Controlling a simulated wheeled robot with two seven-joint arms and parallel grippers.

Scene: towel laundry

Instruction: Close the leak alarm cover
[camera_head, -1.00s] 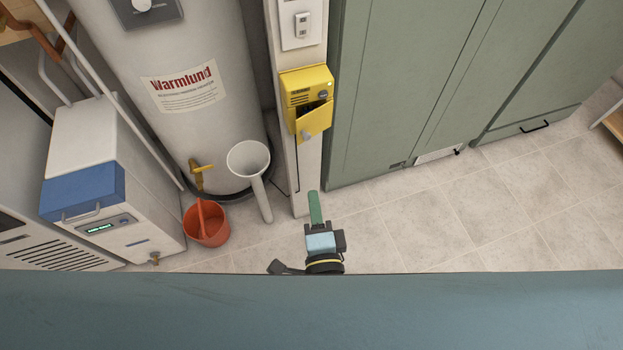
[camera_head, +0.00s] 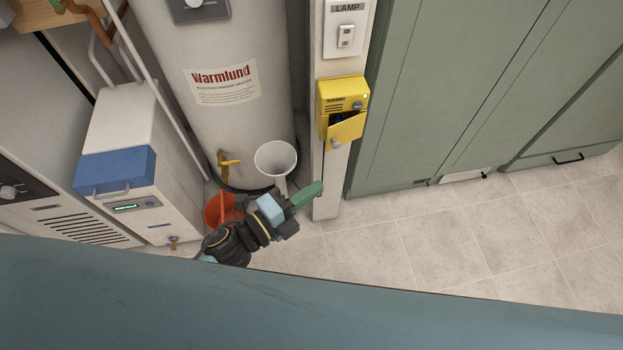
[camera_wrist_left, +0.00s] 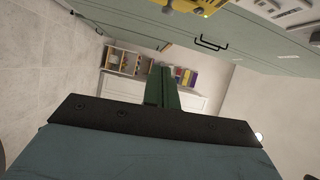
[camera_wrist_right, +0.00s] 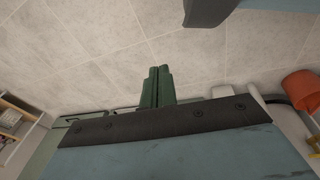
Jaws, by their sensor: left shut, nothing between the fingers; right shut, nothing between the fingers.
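The yellow leak alarm (camera_head: 343,93) is fixed on the white post in the head view. Its lower cover (camera_head: 345,131) hangs tilted outward, with a dark gap above its top edge. My left gripper (camera_head: 308,195) is shut and empty, below and left of the cover, apart from it, in front of the post. In the left wrist view its green fingers (camera_wrist_left: 162,88) are together, and part of the yellow alarm (camera_wrist_left: 193,6) shows at the top edge. My right gripper (camera_wrist_right: 157,85) shows only in its own wrist view, fingers together over the tiled floor.
A lamp switch (camera_head: 346,36) sits above the alarm. A white funnel (camera_head: 275,158) and a red bucket (camera_head: 222,209) stand left of the post, partly behind my left arm. Green cabinets (camera_head: 440,90) stand to the right. The floor (camera_head: 450,240) before them is clear.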

